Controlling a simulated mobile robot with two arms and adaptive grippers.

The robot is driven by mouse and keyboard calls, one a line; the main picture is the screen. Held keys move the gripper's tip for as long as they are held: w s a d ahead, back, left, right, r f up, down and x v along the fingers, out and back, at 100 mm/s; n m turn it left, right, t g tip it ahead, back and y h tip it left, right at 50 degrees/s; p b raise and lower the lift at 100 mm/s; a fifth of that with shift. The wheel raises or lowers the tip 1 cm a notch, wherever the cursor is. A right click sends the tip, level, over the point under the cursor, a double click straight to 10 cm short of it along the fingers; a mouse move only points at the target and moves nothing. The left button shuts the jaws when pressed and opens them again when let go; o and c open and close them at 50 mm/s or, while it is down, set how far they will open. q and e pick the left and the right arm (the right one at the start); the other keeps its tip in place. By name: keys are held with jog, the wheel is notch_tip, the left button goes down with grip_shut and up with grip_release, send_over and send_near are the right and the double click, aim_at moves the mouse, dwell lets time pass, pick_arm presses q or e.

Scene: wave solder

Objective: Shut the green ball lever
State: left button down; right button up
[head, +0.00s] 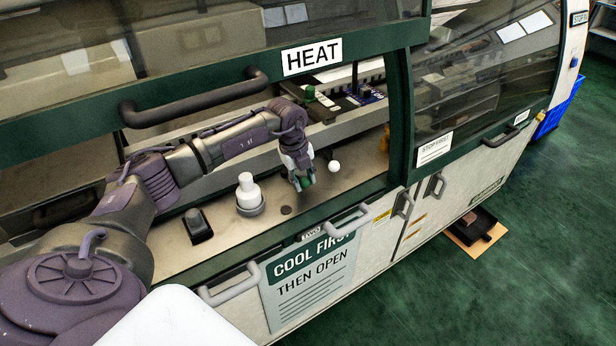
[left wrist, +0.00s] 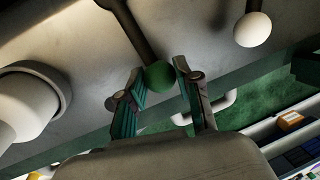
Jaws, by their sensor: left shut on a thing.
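The green ball lever shows in the left wrist view as a green ball (left wrist: 159,77) on a dark stem that comes in from the top. My left gripper (left wrist: 158,80) has its two fingers on either side of the ball, shut on it. In the head view my left gripper (head: 303,181) reaches down inside the machine's open bay, just left of a white ball lever (head: 334,166). There the gripper largely hides the green ball. The white ball lever also shows in the left wrist view (left wrist: 252,29), to the right of the green one, apart from the gripper. My right gripper is not in view.
A white bottle (head: 247,186) stands in a grey holder left of the gripper. A black block (head: 197,224) is further left on the metal ledge. The raised dark-framed hood with a handle (head: 195,98) and a HEAT sign (head: 312,57) overhangs my arm.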

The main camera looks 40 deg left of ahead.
pick_arm(q)
jog(key=s+m, duration=0.1)
jog(key=s+a+m+b, duration=0.1)
jog(key=m, duration=0.1)
jog(key=shift+s+a+h, duration=0.1)
jog(key=shift+h, duration=0.2)
jog(key=shift+s+a+m+g+b, duration=0.2)
jog(key=shift+s+a+m, duration=0.15)
jog(key=shift+m, duration=0.35)
jog(key=shift+s+a+m+g+b, duration=0.2)
jog(key=shift+s+m, duration=0.1)
jog(key=shift+m, duration=0.4)
jog(key=c, duration=0.8)
grip_release()
jog(key=r, duration=0.4)
jog(key=s+a+r, duration=0.1)
jog(key=r, duration=0.3)
jog(key=a+r, duration=0.1)
jog(key=r, duration=0.3)
jog(key=shift+s, duration=0.2)
